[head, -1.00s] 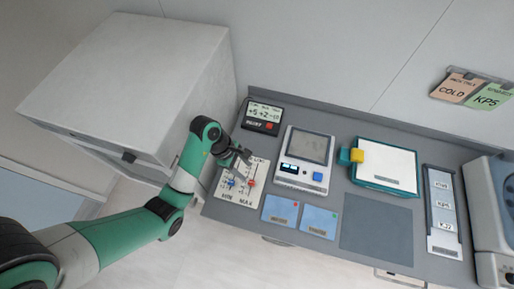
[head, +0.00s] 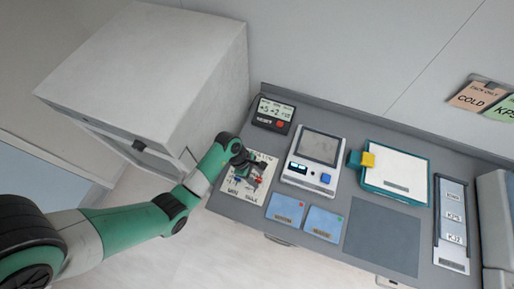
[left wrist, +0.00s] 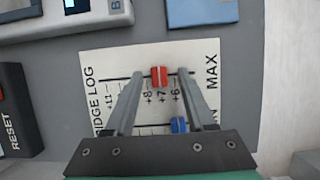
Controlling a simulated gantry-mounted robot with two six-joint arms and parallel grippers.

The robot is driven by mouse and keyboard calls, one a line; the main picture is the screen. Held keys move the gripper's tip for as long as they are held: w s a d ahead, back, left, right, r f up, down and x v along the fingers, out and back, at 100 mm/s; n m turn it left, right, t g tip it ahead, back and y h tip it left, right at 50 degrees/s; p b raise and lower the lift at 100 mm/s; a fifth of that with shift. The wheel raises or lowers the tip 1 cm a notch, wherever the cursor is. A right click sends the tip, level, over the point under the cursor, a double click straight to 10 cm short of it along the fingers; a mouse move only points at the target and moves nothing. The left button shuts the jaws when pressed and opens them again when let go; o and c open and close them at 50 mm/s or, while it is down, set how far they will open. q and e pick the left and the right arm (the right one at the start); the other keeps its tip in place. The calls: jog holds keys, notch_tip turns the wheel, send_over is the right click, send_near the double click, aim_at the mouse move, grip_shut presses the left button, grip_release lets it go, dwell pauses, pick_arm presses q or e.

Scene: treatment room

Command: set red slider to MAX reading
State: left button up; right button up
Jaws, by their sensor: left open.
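The fridge log panel (left wrist: 100,66) is a white card with a scale and a MAX label at its right in the left wrist view. The red slider (left wrist: 160,76) sits on the upper track, close to the +7 mark. The blue slider (left wrist: 179,125) sits on the lower track, partly hidden by my gripper. My left gripper (left wrist: 160,74) is open, with the red slider between its fingertips and a gap on each side. In the head view my left gripper (head: 246,162) is over the panel (head: 236,190) and hides much of it. My right gripper is not in view.
A display box (head: 273,113) with a red reset button stands behind the panel. A device with a screen (head: 318,148) stands to the right. Two blue cards (head: 285,208) lie in front of that device. A large white cabinet (head: 150,80) stands left of the counter.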

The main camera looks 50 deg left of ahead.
pick_arm(q)
jog(key=shift+f, duration=0.2)
grip_shut()
dwell(1.3)
